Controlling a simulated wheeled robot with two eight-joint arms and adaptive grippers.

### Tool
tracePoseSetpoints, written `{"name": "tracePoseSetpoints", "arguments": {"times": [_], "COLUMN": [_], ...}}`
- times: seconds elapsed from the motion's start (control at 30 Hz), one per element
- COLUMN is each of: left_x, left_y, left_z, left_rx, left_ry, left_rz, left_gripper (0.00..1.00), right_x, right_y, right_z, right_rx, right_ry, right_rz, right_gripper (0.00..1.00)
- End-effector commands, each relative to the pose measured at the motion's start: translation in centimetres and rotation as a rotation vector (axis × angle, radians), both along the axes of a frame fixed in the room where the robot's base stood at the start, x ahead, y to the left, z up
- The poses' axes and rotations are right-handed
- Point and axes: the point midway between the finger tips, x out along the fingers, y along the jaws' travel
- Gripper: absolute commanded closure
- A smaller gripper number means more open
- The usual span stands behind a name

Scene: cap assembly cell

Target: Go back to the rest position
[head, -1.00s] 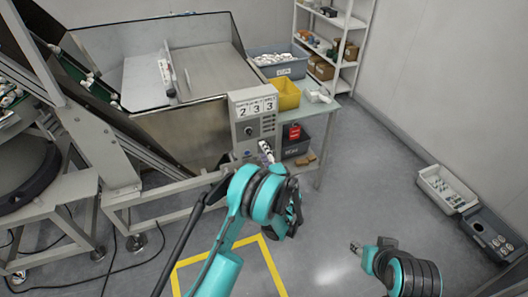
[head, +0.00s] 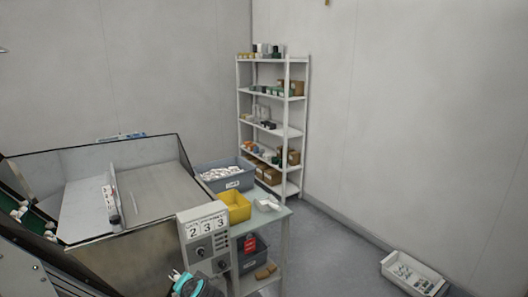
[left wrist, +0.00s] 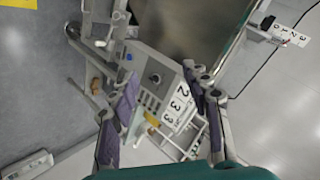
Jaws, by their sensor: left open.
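My left gripper (left wrist: 160,95) shows in the left wrist view with its two fingers spread apart, and no held object is visible between them. Behind the gap is the grey control box (left wrist: 165,72) with a round knob and the digits 2 3 3. In the head view only a small teal and black piece of my arm shows at the bottom edge, below the control box (head: 205,238). The left fingers cannot be made out there. My right gripper is in neither current view.
The metal hopper (head: 150,185) stands at left. The side table (head: 272,222) holds a grey bin (head: 222,182) and a yellow bin (head: 234,207). A white shelf (head: 240,130) stands at the back. A pale crate (head: 412,275) lies on the floor (head: 335,265), which is clear between.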

Motion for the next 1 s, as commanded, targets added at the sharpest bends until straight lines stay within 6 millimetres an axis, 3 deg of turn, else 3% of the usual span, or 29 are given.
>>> {"name": "tracePoseSetpoints", "arguments": {"times": [0.03, 0.3, 0.5, 0.7, 1.0], "left_x": [-2.4, -13.7, -20.3, -23.2, -23.4], "left_y": [0.2, -1.6, -4.1, -5.6, -5.7], "left_z": [0.5, 0.6, -0.6, -1.5, -1.5], "left_rx": [-0.061, -0.409, -0.630, -0.739, -0.750], "left_ry": [0.011, 0.056, 0.074, 0.081, 0.081], "left_rz": [0.015, 0.086, 0.126, 0.143, 0.144], "left_gripper": [0.52, 0.52, 0.52, 0.52, 0.52], "right_x": [0.0, 0.0, 0.0, 0.0, 0.0], "right_y": [0.0, 0.0, 0.0, 0.0, 0.0], "right_z": [0.0, 0.0, 0.0, 0.0, 0.0], "right_rx": [0.000, 0.000, 0.000, 0.000, 0.000], "right_ry": [0.000, 0.000, 0.000, 0.000, 0.000], "right_rz": [0.000, 0.000, 0.000, 0.000, 0.000], "right_gripper": [0.60, 0.60, 0.60, 0.60, 0.60]}}
